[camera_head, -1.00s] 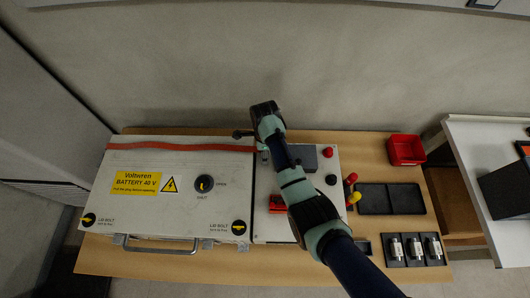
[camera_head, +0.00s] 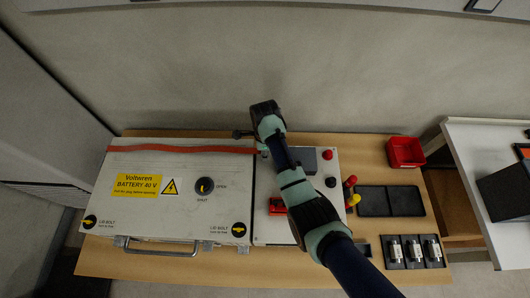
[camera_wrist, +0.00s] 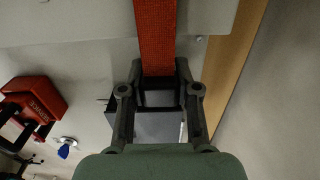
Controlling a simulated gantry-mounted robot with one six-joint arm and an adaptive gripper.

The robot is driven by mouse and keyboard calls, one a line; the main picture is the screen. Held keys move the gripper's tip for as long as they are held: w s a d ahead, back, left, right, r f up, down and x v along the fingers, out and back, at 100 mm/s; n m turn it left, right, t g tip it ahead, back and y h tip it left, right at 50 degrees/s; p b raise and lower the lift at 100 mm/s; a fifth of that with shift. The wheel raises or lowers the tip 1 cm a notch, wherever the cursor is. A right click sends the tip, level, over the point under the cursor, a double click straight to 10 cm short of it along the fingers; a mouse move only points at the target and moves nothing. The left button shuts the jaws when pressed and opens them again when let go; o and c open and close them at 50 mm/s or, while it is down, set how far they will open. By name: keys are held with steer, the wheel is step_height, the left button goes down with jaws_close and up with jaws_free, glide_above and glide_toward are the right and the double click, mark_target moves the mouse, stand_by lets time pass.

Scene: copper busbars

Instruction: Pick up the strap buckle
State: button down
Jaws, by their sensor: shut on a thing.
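The strap buckle (camera_wrist: 159,82) is a dark frame at the end of the orange-red strap (camera_wrist: 155,35) in the wrist view. My gripper (camera_wrist: 160,94) is shut on the buckle, with one finger on each side of it. In the head view the strap (camera_head: 180,148) runs along the back edge of the white battery box (camera_head: 130,215).
A red bin (camera_head: 405,152), a black tray (camera_head: 390,201) and several small parts in dark holders (camera_head: 413,251) are on the wooden bench to the right. A red-and-yellow tool (camera_head: 350,192) lies beside the box. The wall is behind the bench.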

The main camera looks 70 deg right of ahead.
step_height(320, 180, up, 19)
steer(key=p, duration=0.8)
steer(key=shift+f, duration=0.2)
